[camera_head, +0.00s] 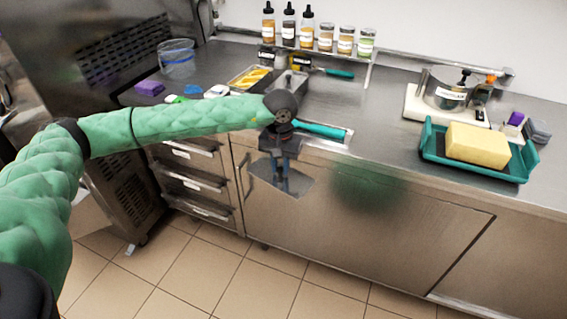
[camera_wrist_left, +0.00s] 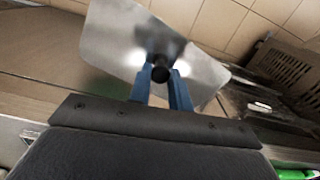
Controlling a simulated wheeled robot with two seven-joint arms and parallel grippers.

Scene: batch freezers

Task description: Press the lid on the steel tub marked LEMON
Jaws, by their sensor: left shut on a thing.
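My left gripper (camera_head: 281,182) points down in front of the counter's front edge. Its blue fingers are shut on the black knob of a steel lid (camera_head: 299,183). In the left wrist view the gripper (camera_wrist_left: 160,80) grips the knob, and the bright rectangular lid (camera_wrist_left: 112,45) spreads beyond the fingers, over the floor and cabinet fronts. A steel tub (camera_head: 291,81) stands on the counter behind my left arm, partly hidden by it. I cannot read a LEMON mark on it. My right gripper is not in view.
A tray with yellow pieces (camera_head: 248,77) stands beside the tub. A teal-handled tool (camera_head: 318,129) lies near the counter's front edge. Bottles and jars (camera_head: 307,28) line the back. A teal tray (camera_head: 440,161) with a yellow sponge (camera_head: 478,145) is at right. The counter's middle is clear.

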